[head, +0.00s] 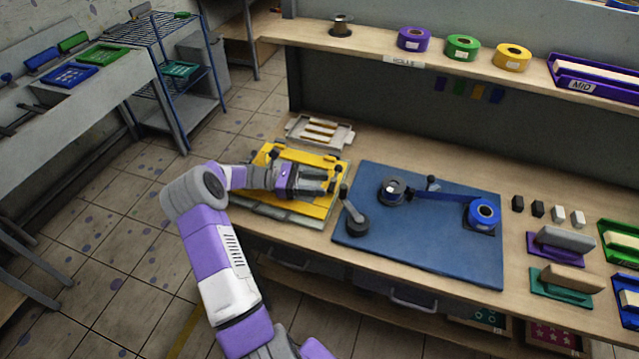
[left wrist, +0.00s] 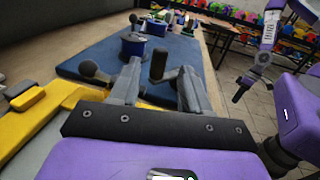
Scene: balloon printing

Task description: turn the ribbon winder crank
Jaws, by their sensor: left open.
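The ribbon winder sits on a blue board (head: 420,262) on the bench. Its crank (head: 356,222) is at the board's left edge, with a dark upright handle (head: 345,191). A dark spool (head: 393,191) and a blue ribbon roll (head: 482,213) stand farther right, with blue ribbon stretched between them. My left gripper (head: 331,181) is open just left of the handle, pointing right. In the left wrist view, the dark handle (left wrist: 158,66) shows between the spread fingers; contact cannot be told. My right gripper (left wrist: 245,85) seems to hang at the right there; its fingers are unclear.
A yellow plate device (head: 316,207) lies under my left gripper, with dark knobs. A pale tray (head: 320,132) is behind it. Purple (head: 414,39), green (head: 463,47) and yellow (head: 512,56) rolls stand on the shelf. Small blocks and coloured trays fill the bench's right side.

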